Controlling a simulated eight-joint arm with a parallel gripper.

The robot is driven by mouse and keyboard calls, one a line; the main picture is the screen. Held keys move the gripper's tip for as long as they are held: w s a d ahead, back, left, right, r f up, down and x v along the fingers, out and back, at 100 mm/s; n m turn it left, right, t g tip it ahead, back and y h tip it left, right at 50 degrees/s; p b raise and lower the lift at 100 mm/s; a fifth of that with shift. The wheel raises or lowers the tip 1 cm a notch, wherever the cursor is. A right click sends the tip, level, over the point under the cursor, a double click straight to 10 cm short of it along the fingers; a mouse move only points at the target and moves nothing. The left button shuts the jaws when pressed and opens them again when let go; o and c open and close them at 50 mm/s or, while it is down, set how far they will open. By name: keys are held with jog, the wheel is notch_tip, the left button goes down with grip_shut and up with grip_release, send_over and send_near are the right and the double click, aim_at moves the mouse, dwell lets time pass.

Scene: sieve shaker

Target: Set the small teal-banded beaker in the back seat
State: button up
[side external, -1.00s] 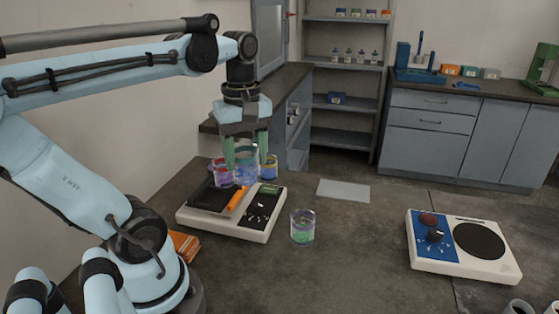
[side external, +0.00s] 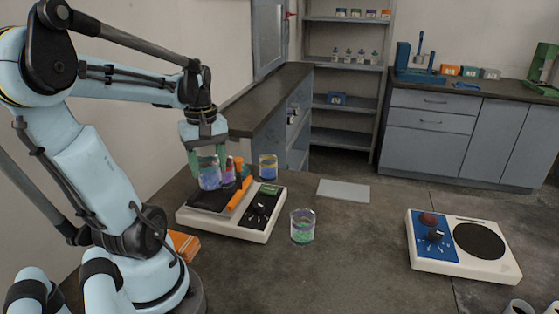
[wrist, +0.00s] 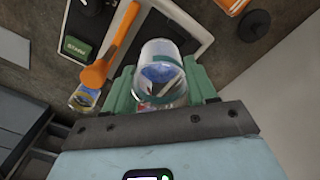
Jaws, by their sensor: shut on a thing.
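My gripper (side external: 206,164) is shut on a clear beaker (side external: 209,174) with blue-violet contents. In the wrist view the beaker (wrist: 160,80) stands between the green fingers (wrist: 160,90), and a teal band shows near its rim. The shaker (side external: 258,226) is a white unit with a black platform (side external: 208,199) and an orange bar (side external: 240,196). The held beaker is at the left rear of the platform; I cannot tell whether it touches it. A pinkish beaker (side external: 228,172) is just right of it, partly hidden by a finger. The back seat itself is not distinguishable.
A yellow-banded blue beaker (side external: 268,167) is at the shaker's back right. A beaker with green contents (side external: 302,227) stands on the bench right of the shaker. A white hotplate-like unit (side external: 464,262) is far right. Bench between them is clear.

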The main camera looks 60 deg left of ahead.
aim_at(210, 178)
jog(key=shift+f, duration=1.95)
jog(key=shift+f, duration=0.1)
jog(key=o, duration=1.2)
notch_tip(210, 178, up, 12)
jog(key=w+d+f+m+t, duration=0.3)
jog(key=w+d+m, duration=0.3)
jog(key=d+m, duration=0.3)
jog(key=w+d+f+m+t, duration=0.4)
jog(key=d+m, duration=0.5)
jog(key=d, duration=0.3)
jog(key=shift+w, duration=0.85)
jog(key=shift+a+f, duration=0.1)
